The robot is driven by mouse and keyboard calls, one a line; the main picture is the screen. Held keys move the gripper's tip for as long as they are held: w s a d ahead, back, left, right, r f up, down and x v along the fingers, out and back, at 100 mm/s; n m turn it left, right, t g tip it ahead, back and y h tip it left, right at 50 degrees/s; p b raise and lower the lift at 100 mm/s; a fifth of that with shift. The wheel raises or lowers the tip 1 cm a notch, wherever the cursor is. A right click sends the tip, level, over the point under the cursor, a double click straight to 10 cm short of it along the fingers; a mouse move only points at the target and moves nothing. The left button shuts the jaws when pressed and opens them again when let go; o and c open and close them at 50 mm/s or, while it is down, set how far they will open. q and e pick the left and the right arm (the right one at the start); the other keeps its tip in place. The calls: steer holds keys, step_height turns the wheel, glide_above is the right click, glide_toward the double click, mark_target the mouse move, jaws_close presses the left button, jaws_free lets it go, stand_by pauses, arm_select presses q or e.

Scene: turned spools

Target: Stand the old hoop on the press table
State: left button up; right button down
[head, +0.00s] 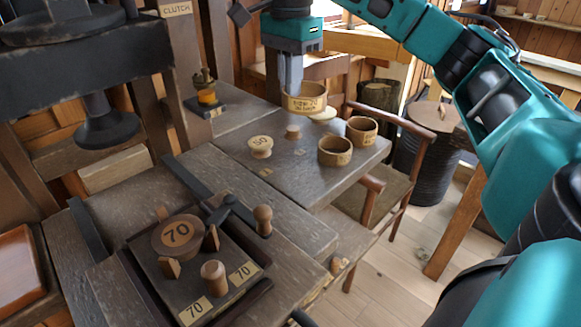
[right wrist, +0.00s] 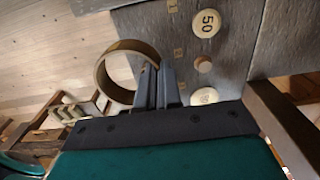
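My right gripper (head: 291,84) is shut on the wall of a wooden hoop (head: 305,103), held above the far part of the bench. The hoop's label seems to read "NEW 70", with smaller writing I cannot read. In the right wrist view, the fingers (right wrist: 158,88) pinch one side of this hoop (right wrist: 104,76), whose ring is open and empty. Two other hoops, one nearer (head: 334,152) and one farther (head: 362,131), stand on the bench; their labels are too small to read. My left gripper is not in view.
The press ram (head: 107,123) hangs at the left. A "50" spool (head: 260,147) and a small peg (head: 293,132) stand near the held hoop. An oil bottle (head: 205,88) is behind. A chair (head: 385,190) is at the right.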

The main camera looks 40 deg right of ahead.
mark_target(291, 171)
step_height(291, 171, down, 16)
steer(key=shift+f+b, duration=0.1)
steer(key=shift+b, duration=0.45)
steer(key=c, duration=1.8)
jaws_free()
steer(key=shift+f, duration=0.2)
steer(key=o, duration=0.5)
steer(key=shift+r, duration=0.15)
step_height(291, 171, up, 12)
steer(key=shift+r+p, duration=0.1)
steer(key=shift+p, duration=0.3)
